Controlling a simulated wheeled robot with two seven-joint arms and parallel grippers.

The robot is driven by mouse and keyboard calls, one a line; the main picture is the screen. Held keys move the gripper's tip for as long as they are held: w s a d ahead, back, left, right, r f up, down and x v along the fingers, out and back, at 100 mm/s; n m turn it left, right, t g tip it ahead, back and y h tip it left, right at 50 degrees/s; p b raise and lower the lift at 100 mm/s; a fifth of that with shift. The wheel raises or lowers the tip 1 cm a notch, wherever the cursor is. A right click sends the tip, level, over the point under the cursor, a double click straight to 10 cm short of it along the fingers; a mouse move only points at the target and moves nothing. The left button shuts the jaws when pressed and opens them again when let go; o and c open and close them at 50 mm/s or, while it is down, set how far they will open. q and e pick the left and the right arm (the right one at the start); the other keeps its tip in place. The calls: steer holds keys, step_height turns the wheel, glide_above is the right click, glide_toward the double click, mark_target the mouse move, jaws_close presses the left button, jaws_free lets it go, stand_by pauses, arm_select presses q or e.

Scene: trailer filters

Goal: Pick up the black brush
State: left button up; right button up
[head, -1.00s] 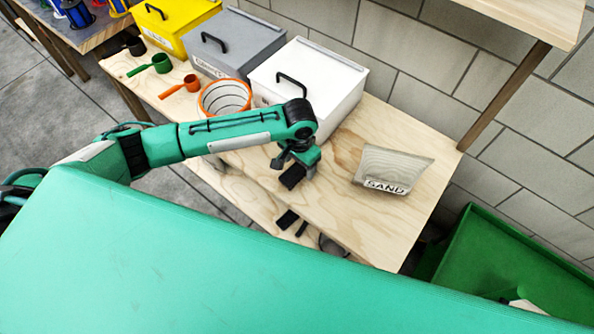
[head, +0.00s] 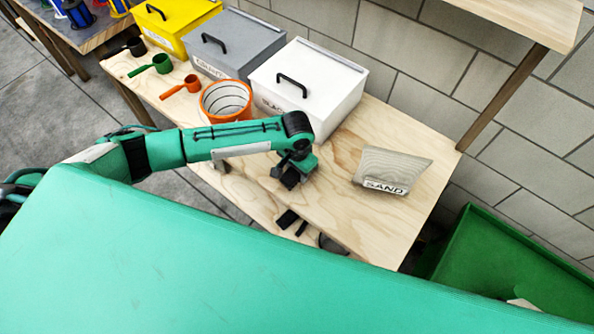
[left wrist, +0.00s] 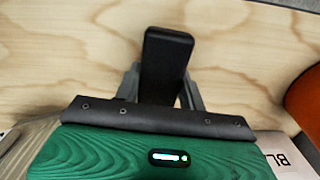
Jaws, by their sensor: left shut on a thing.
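My left gripper (head: 291,174) reaches in over the front part of the wooden table. It is shut on the black brush (head: 290,179), which shows only as a small dark block below the fingers. In the left wrist view the brush (left wrist: 166,62) is a black, narrow, upright piece between the two grey fingers (left wrist: 163,88), with pale wood behind it. Its lower part is hidden by the gripper body. I cannot tell whether the brush touches the table. My right gripper is not in view.
A sand bag (head: 392,171) stands to the right on the table (head: 365,225). A white box (head: 308,85), a grey box (head: 236,45) and an orange bucket (head: 227,101) stand behind. Small dark pieces (head: 287,219) lie near the front edge. A green bin (head: 500,255) is at right.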

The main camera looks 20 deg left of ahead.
arm_select(q)
steer(key=shift+r, duration=0.1)
step_height(320, 180, up, 20)
steer(key=b, duration=0.1)
stand_by(0.4)
